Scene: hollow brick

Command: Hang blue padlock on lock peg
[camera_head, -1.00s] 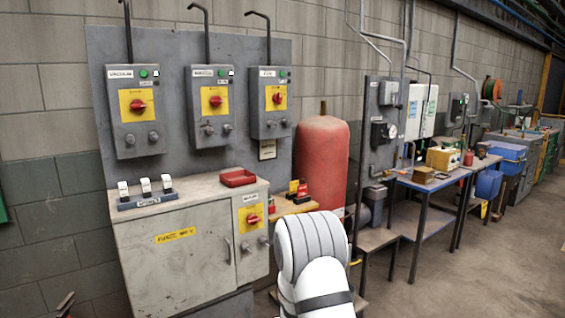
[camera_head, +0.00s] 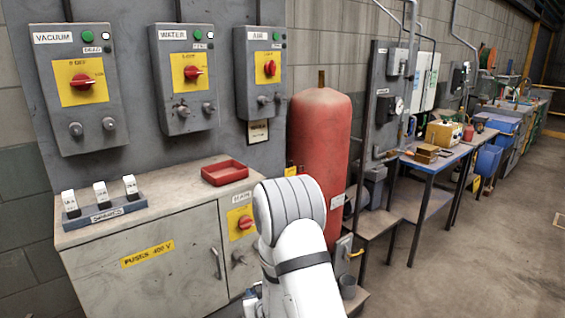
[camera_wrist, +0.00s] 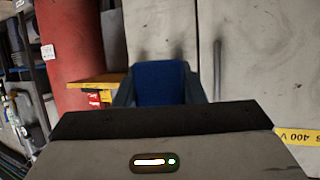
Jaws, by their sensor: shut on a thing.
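In the wrist view a blue block, the padlock body (camera_wrist: 161,84), sits between the two fingers of my gripper (camera_wrist: 160,92), which is shut on it. The shackle cannot be made out. The cabinet front is behind it. In the head view my arm hides the gripper and padlock. Grey pegs stick out in pairs below the red switches of the vacuum box (camera_head: 92,110), the water box (camera_head: 165,95) and the air box (camera_head: 245,85). Another red switch (camera_head: 245,222) is on the cabinet, with a peg (camera_head: 238,257) below it, partly hidden by my arm. Which peg is meant is unclear.
The grey cabinet (camera_head: 150,280) carries a red tray (camera_head: 225,173) and a rack of white tags (camera_head: 102,203) on top. A red tank (camera_head: 318,140) stands right of it. Workbenches (camera_head: 435,165) line the wall beyond. The floor at right (camera_head: 480,270) is clear.

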